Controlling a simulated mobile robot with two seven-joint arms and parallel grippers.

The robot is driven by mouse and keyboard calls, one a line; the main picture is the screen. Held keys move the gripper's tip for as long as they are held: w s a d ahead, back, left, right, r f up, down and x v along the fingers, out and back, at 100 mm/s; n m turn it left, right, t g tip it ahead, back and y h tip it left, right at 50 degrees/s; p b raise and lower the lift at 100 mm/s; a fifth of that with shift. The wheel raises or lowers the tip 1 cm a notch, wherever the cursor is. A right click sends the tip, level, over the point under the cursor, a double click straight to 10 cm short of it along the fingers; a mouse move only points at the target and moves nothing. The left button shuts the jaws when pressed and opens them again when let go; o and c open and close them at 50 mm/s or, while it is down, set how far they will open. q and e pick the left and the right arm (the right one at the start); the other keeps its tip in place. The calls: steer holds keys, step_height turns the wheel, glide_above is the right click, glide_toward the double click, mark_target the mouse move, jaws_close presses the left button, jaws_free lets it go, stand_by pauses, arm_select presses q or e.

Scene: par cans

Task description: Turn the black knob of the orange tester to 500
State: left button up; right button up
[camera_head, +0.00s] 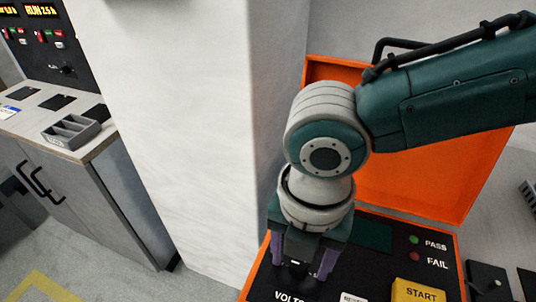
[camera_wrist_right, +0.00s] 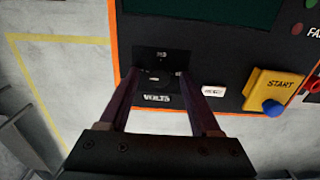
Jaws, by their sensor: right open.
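The orange tester (camera_head: 440,180) stands open, with its lid raised behind a black panel (camera_head: 365,272). My right gripper (camera_head: 302,268) points down over the left part of the panel, its two purple fingers apart. In the right wrist view the open fingertips (camera_wrist_right: 158,74) lie on either side of the black knob (camera_wrist_right: 155,78), above the VOLTS label (camera_wrist_right: 157,98). Contact between fingers and knob cannot be made out. The knob is dark on dark, and its setting is too small to read. My left gripper is out of view.
A yellow START button (camera_head: 418,291) and the PASS and FAIL lamps (camera_head: 414,249) are on the panel's right. A white pillar (camera_head: 190,120) stands left of the tester. Farther left is a cabinet with a grey divided tray (camera_head: 72,132).

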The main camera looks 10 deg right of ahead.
steer(key=shift+c, duration=0.3)
jaws_close()
steer(key=shift+r, duration=0.1)
